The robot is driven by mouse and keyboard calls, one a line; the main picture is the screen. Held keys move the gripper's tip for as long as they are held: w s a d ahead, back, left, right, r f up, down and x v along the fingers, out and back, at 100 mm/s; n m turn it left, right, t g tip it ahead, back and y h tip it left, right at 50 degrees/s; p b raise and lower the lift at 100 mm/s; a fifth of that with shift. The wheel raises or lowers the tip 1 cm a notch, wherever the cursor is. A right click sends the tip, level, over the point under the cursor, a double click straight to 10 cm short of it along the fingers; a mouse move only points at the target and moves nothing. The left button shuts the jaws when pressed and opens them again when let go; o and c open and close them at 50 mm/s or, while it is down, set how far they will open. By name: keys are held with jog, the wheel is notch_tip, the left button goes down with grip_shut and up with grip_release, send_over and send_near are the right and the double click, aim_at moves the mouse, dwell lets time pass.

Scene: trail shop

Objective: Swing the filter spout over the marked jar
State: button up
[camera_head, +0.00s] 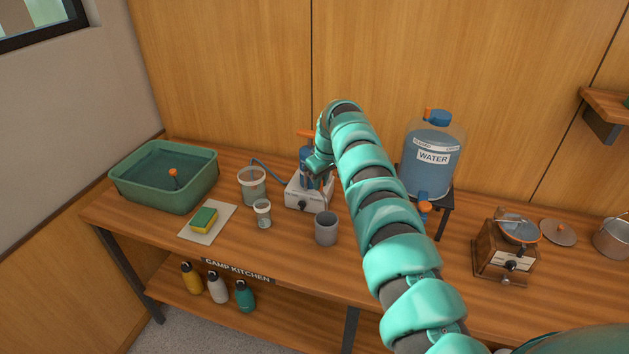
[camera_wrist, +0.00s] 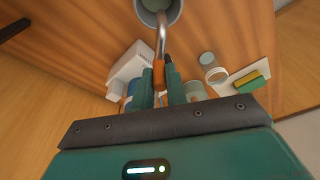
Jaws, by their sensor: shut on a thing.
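My gripper (camera_wrist: 161,76) is shut on the orange sleeve of the filter spout (camera_wrist: 162,36), a bent metal tube. In the wrist view the spout's free end overlaps the mouth of a grey cup (camera_wrist: 157,10); I cannot tell its height above it. The filter (camera_head: 307,178) has a blue body on a white base (camera_head: 299,200), with my arm partly in front. The grey cup (camera_head: 326,230) stands in front of the base. A larger clear jar (camera_head: 252,187) and a smaller jar (camera_head: 263,215) stand left of it. The spout is mostly hidden in the head view.
A green basin (camera_head: 165,180) and a sponge (camera_head: 204,219) on a pale mat are at the left. A blue hose runs to the filter. A water jug (camera_head: 432,160) on a stand and a wooden grinder (camera_head: 504,250) are at the right. The counter's front strip is clear.

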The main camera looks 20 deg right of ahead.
jog(key=shift+a+p, duration=0.95)
jog(key=shift+a, duration=0.95)
jog(key=shift+f+b, duration=0.1)
jog(key=shift+b, duration=0.2)
jog(key=shift+w+a+b, duration=0.25)
jog(key=shift+a+b, duration=0.25)
jog(key=shift+a, duration=0.25)
jog(key=shift+w+a+b, duration=0.2)
jog(key=shift+w+a, duration=0.05)
jog(key=shift+a, duration=0.25)
jog(key=shift+w+a+b, duration=0.2)
jog(key=shift+a, duration=0.3)
